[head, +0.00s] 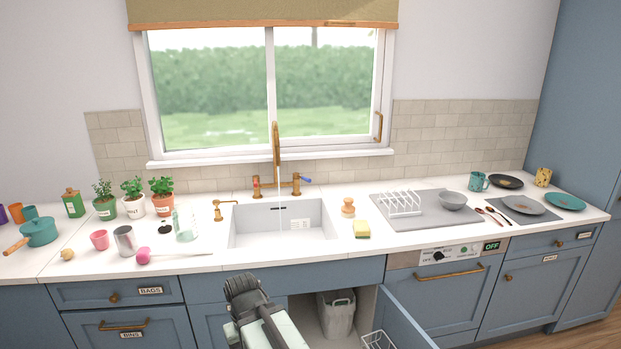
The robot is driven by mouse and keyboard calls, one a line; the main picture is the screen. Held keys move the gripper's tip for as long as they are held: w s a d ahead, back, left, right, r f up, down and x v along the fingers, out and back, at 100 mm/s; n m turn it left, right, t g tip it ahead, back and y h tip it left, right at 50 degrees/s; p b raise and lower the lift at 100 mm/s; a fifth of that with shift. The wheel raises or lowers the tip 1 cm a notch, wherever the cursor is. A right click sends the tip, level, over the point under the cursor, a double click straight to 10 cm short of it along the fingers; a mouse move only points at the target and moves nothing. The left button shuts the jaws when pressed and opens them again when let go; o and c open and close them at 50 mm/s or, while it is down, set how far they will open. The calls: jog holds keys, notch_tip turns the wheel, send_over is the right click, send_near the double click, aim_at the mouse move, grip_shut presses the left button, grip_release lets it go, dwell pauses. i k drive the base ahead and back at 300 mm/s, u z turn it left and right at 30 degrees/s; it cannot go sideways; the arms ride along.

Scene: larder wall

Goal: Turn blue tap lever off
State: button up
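The brass tap (276,150) stands behind the white sink (243,231). Its blue lever (306,180) is on the right side and points out to the right. A red-marked lever (256,184) is on the left side. A thin pale stream appears to fall from the spout into the sink. My gripper (241,284) is dark and low in the picture, in front of the counter and below the sink. It is well apart from the tap and the blue lever. Its fingers are too small and dark to tell whether they are open.
The cupboard under the sink is open, its door (404,318) swung out to the right of my arm, with a grey bin (337,312) inside. A soap bottle (185,224), yellow sponge (362,229) and dish rack (398,203) stand around the sink.

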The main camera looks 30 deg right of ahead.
aim_at(296, 175)
jog(key=i, duration=0.85)
jog(key=u, duration=0.05)
